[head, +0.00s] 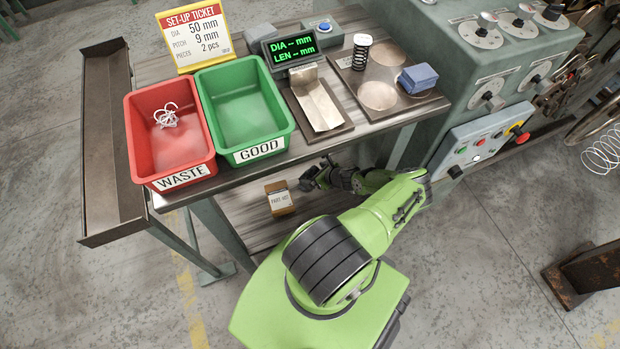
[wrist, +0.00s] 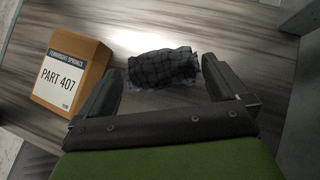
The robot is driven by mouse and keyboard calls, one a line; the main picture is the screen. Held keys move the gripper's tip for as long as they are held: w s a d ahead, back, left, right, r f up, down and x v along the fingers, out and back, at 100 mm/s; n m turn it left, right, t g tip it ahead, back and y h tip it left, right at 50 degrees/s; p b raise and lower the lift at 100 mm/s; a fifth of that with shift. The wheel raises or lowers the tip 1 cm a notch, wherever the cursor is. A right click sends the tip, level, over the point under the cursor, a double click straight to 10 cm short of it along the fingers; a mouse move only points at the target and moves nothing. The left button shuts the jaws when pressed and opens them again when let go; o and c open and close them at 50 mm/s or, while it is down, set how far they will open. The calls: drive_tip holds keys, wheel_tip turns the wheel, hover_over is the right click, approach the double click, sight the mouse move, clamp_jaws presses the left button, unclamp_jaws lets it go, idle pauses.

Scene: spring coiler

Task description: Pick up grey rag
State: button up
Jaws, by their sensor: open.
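The grey rag (wrist: 165,66) is a dark grey, checked, rolled cloth lying on the lower shelf (wrist: 240,32) in the wrist view. My gripper (wrist: 159,78) is open, with one finger at the left end of the rag and the other at its right end. The rag lies across the gap near the fingertips; I cannot tell if they touch it. In the head view my gripper (head: 312,178) reaches in under the tabletop's front edge, and I cannot make out the rag there.
A cardboard box (wrist: 72,75) marked PART 407 stands just left of my gripper; the head view shows it too (head: 280,198). Above is the tabletop (head: 330,143) with a red WASTE bin (head: 170,150) and a green GOOD bin (head: 243,115). A table leg (wrist: 300,18) stands at right.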

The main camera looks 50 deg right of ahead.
sight(311, 173)
drive_tip(key=b+x, duration=0.2)
drive_tip(key=x, duration=0.3)
drive_tip(key=shift+b, duration=0.35)
drive_tip(key=c, duration=0.8)
